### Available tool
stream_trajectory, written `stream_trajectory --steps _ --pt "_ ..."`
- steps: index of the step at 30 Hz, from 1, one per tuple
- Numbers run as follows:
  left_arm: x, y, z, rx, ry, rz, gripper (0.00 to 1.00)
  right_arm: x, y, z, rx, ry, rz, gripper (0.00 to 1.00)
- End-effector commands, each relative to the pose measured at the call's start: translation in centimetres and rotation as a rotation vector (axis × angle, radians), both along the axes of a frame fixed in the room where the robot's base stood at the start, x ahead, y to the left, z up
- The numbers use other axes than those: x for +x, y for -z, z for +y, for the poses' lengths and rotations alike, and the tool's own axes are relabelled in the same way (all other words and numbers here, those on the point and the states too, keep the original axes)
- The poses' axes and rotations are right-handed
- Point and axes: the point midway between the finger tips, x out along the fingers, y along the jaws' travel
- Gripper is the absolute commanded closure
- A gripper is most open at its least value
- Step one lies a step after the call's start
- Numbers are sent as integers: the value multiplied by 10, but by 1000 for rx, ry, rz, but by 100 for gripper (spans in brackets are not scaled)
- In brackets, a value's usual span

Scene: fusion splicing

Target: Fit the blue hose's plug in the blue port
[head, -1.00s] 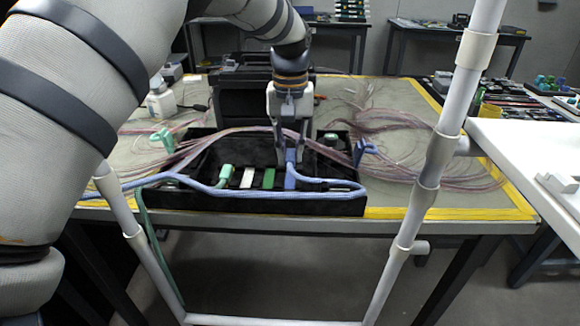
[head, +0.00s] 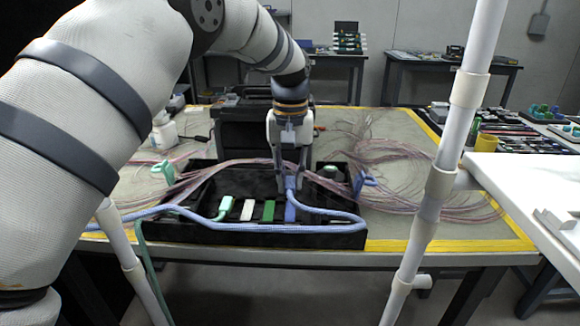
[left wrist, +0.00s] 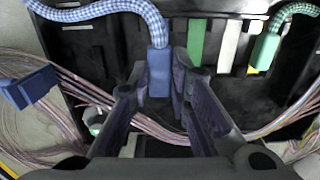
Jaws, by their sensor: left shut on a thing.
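The blue hose (head: 255,227) runs along the front of the black tray (head: 340,242) and loops back at its right end to a blue plug (left wrist: 158,72). My left gripper (head: 290,184) is over the tray, pointing down, its fingers shut on the blue plug. In the left wrist view, the fingers (left wrist: 161,88) stand on either side of the plug. A blue block (head: 291,212) shows below the fingers, in line with the green and white blocks. The blue port cannot be told apart from the plug, nor how deep the plug sits. My right gripper is not in view.
A green hose plug (head: 224,207), a white block (head: 248,209) and a green block (head: 268,210) sit left of the blue one. Pinkish cables (head: 440,200) spread over the table. A blue clip (head: 363,183) stands at the tray's right. White posts (head: 430,205) rise in front.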

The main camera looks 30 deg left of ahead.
Motion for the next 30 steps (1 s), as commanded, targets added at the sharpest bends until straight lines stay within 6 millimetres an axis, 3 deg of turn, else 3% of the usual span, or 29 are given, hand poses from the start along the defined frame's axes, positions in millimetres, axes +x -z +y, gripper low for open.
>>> stream_trajectory --steps 8,30 --pt "2 1 -2 0 1 0 100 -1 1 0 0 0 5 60" --pt "69 6 -71 2 1 2 100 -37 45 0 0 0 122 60"
